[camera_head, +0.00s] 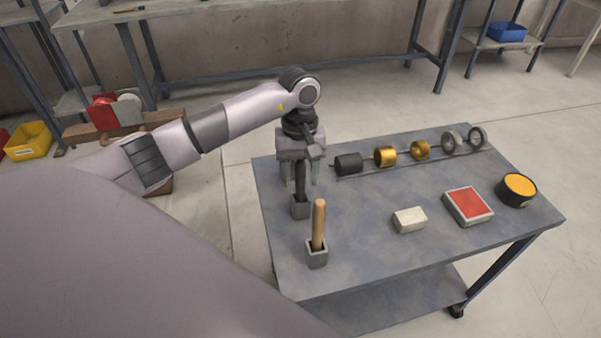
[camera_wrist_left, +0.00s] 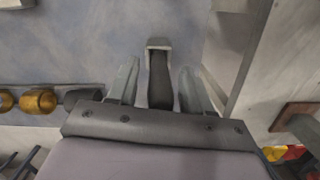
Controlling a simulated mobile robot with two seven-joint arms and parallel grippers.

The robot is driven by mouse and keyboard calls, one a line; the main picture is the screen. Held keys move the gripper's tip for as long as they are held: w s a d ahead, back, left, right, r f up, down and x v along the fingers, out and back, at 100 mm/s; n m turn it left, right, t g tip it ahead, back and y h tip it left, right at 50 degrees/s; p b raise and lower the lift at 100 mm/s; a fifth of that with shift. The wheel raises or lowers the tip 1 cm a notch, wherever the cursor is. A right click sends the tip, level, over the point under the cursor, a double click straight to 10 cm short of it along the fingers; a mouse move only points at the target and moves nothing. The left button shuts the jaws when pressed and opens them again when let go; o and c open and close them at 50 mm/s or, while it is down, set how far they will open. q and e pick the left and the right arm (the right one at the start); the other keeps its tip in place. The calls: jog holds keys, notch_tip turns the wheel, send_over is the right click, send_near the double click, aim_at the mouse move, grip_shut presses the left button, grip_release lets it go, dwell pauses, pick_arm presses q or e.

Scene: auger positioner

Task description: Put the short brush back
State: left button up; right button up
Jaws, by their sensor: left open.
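In the left wrist view the dark handle (camera_wrist_left: 160,90) lies between the spread fingers of the left gripper (camera_wrist_left: 158,68), with gaps on both sides. The holder's pale rim (camera_wrist_left: 158,43) shows beyond the fingertips. My right gripper is not in view.
A rod with a dark cylinder (camera_head: 348,164), brass pieces and rings lies behind, to the right. A white block (camera_head: 409,220), red-topped box (camera_head: 468,206) and yellow-topped round tin (camera_head: 517,189) stand right.

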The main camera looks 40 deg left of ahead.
pick_arm(q)
jog(key=shift+r, duration=0.15)
jog(key=shift+r, duration=0.25)
notch_tip(320, 180, up, 12)
jog(key=w+b, duration=0.1)
jog(key=shift+a+f, duration=0.25)
jog(key=shift+a, duration=0.2)
